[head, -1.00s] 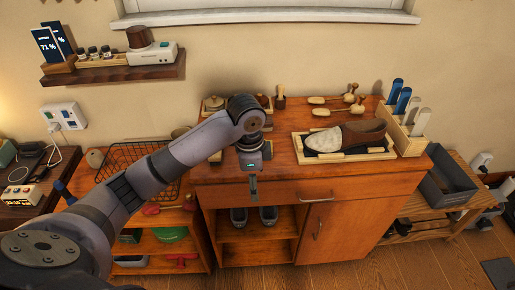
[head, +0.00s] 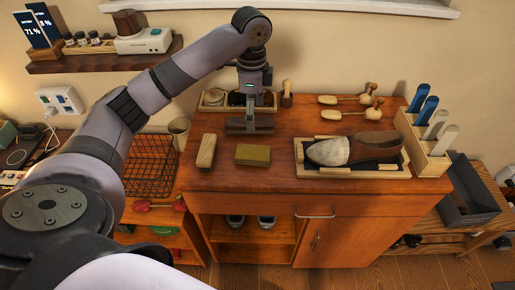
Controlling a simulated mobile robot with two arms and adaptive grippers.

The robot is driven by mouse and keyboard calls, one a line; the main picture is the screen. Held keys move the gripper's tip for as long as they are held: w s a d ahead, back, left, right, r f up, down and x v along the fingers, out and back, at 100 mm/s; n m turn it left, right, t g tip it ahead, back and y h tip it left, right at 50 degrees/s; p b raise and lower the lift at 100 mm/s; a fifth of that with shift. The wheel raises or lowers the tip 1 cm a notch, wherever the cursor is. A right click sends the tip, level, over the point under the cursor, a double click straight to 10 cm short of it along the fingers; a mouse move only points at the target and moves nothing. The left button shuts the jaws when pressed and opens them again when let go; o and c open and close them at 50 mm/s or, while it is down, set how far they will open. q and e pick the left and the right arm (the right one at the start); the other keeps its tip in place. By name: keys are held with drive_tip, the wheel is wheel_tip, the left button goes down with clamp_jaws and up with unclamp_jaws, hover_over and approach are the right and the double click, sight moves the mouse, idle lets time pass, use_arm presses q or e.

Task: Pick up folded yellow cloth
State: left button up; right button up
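The folded yellow cloth (head: 253,155) looks like a flat, olive-yellow rectangle. It lies on the wooden cabinet top (head: 225,178), left of the shoe tray. My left gripper (head: 250,124) points down over the back of the cabinet top, just behind the cloth and apart from it. Its fingers are small and overlap a dark grey shape, so their opening is unclear. My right gripper is not in view.
A wooden brush or block (head: 206,150) lies left of the cloth. A tray (head: 350,172) with a shoe (head: 343,150) stands to the right. A small tray with round items (head: 214,97) is behind. A wire basket (head: 150,165) stands at left. The front strip of the cabinet top is clear.

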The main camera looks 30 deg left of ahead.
use_arm(q)
approach(253, 151)
wheel_tip(253, 151, down, 3)
drive_tip(key=shift+s+r+p, duration=0.1)
drive_tip(key=shift+p, duration=0.5)
drive_tip(key=shift+f, duration=0.9)
wheel_tip(253, 151, down, 4)
drive_tip(key=shift+f+p, duration=0.2)
drive_tip(key=shift+p, duration=0.65)
drive_tip(key=shift+f, duration=0.15)
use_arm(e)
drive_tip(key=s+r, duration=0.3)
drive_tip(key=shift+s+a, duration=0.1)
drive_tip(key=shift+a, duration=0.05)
use_arm(q)
drive_tip(key=shift+c, duration=0.6)
drive_tip(key=c, duration=0.9)
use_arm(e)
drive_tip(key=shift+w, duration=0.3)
